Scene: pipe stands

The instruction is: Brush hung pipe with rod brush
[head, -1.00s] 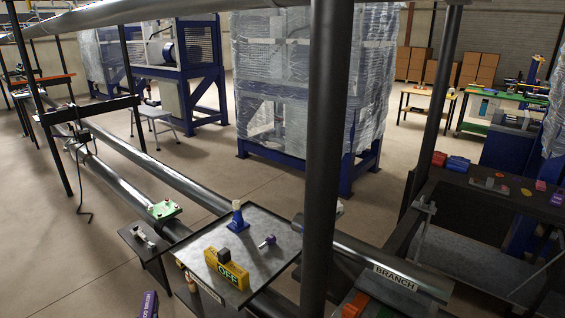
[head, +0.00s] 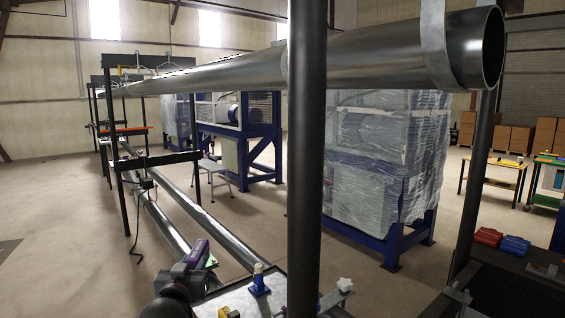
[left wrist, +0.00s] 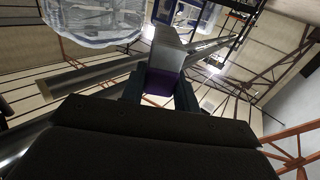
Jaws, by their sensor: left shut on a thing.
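The hung pipe (head: 385,55) is a large grey tube across the top of the head view. Its open end (head: 492,47) faces right, beside a pale strap (head: 434,45). My left gripper (head: 190,266) is low in the head view, well below the pipe, shut on a purple tool (head: 197,252) that I take for the rod brush. In the left wrist view the purple tool (left wrist: 160,84) sits between the dark fingers (left wrist: 160,92), with a grey part beyond it. I cannot make out bristles. My right gripper is not in view.
A dark upright post (head: 306,150) stands in front of the pipe. A small table (head: 240,300) with a blue-based item (head: 259,280) is at the bottom. Lower pipes (head: 205,225) run behind my left gripper. Wrapped blue-framed machines (head: 385,150) stand behind. Open floor lies left.

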